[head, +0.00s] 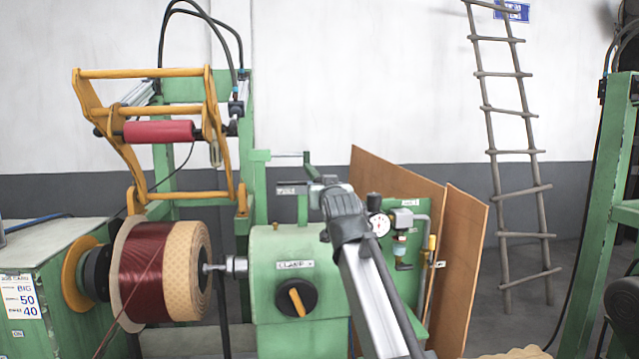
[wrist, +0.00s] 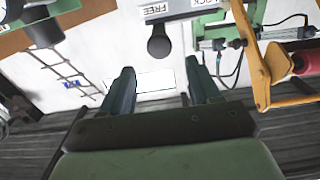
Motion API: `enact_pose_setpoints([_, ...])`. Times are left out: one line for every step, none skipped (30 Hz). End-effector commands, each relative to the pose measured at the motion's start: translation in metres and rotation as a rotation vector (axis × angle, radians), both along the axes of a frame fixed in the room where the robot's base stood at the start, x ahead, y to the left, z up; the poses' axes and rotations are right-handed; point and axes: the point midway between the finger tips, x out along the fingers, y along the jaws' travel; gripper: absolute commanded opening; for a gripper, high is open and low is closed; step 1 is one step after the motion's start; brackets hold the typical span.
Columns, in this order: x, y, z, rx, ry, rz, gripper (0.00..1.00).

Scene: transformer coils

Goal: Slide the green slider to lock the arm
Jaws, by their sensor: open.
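My gripper (wrist: 160,68) is open, with its two fingers apart in the wrist view. A dark round-ended knob (wrist: 158,47) shows between and just beyond the fingertips, under a plate labelled FREE (wrist: 160,9). The gripper does not visibly hold it. In the head view my gripper (head: 328,183) is above the green clamp housing (head: 275,252), beside a small green post (head: 304,172). I cannot clearly tell which part is the green slider; my gripper hides part of that area. The yellow swing arm (head: 140,73) stands raised above the coil.
The wound coil (head: 145,270) sits on the spindle at left. A red roller (head: 158,131) hangs on the yellow arm. A pressure gauge (head: 380,224) and fittings are close right of my arm. Brown boards (head: 460,260) and a ladder (head: 497,130) stand behind.

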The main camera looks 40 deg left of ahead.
Motion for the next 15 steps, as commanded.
enact_pose_setpoints([0.01,0.01,0.001,-0.001,0.001,0.0,0.62])
enact_pose_setpoints([0.014,0.014,0.001,-0.001,0.001,0.0,0.62])
enact_pose_setpoints([0.019,0.019,0.001,-0.001,0.001,0.0,0.62])
enact_pose_setpoints([0.022,0.022,0.001,-0.001,0.001,0.0,0.62])
enact_pose_setpoints([0.026,0.026,0.001,-0.001,0.001,0.0,0.62])
enact_pose_setpoints([0.031,0.031,0.001,-0.001,0.001,0.0,0.62])
enact_pose_setpoints([0.035,0.035,0.001,-0.001,0.001,0.0,0.62])
enact_pose_setpoints([0.038,0.038,0.001,-0.001,0.001,0.0,0.62])
enact_pose_setpoints([0.043,0.043,0.001,-0.001,0.001,0.0,0.62])
enact_pose_setpoints([0.046,0.046,0.001,-0.001,0.001,0.0,0.62])
enact_pose_setpoints([0.049,0.049,0.001,-0.001,0.001,0.0,0.62])
enact_pose_setpoints([0.052,0.052,0.001,0.0,0.0,0.0,0.62])
enact_pose_setpoints([0.054,0.054,0.001,0.0,0.0,0.0,0.62])
enact_pose_setpoints([0.056,0.056,0.001,0.0,0.0,0.0,0.62])
enact_pose_setpoints([0.058,0.058,0.0,0.0,0.0,0.0,0.62])
